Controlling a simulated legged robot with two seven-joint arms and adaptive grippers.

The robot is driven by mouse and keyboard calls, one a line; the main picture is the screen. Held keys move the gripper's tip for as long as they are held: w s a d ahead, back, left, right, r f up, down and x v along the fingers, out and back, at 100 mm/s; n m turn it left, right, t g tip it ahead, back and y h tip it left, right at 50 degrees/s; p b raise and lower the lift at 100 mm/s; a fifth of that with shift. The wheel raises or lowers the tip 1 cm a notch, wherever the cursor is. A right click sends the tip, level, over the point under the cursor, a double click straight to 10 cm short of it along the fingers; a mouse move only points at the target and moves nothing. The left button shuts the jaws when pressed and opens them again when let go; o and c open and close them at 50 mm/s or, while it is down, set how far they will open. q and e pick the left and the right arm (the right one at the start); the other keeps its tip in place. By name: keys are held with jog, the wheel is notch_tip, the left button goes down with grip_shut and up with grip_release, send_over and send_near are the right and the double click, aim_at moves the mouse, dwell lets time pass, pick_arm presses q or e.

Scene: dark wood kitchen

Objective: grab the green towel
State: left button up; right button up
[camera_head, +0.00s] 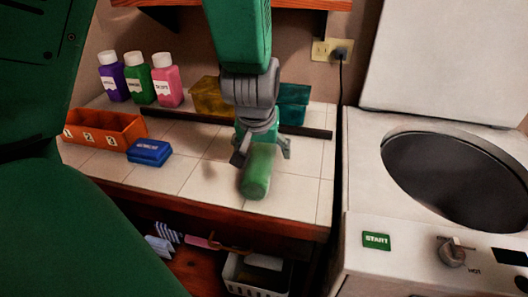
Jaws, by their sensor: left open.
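A green rolled shape, which looks like the green towel (258,174), is on the white tiled counter near its front edge. Its outline is blurred. My left gripper (262,153) comes down from above over its far end. Its fingers are spread, one on the left and one on the right of the green shape. The gripper's palm hides the far end, and I cannot tell if the fingers touch it. My right gripper is out of view.
A yellow item (208,97) and a teal item (294,103) stand behind a dark rail. Purple, green and pink bottles (167,82), an orange numbered bin (104,128) and a blue box (149,152) are left. A washer (408,215) stands right; a white basket (256,276) sits below.

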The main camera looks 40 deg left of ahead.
pick_arm(q)
jog(key=shift+w+a+f, duration=0.1)
jog(key=shift+a+f, duration=0.2)
jog(key=shift+f, duration=0.35)
jog(key=b+x, duration=0.1)
jog(key=x, duration=0.4)
jog(key=shift+a+b, duration=0.1)
jog(key=shift+b, duration=0.25)
jog(key=shift+f, duration=0.15)
jog(key=shift+d, duration=0.3)
jog(key=shift+r, duration=0.2)
jog(key=c, duration=1.4)
jog(key=shift+o, duration=0.2)
jog(key=shift+s, duration=0.2)
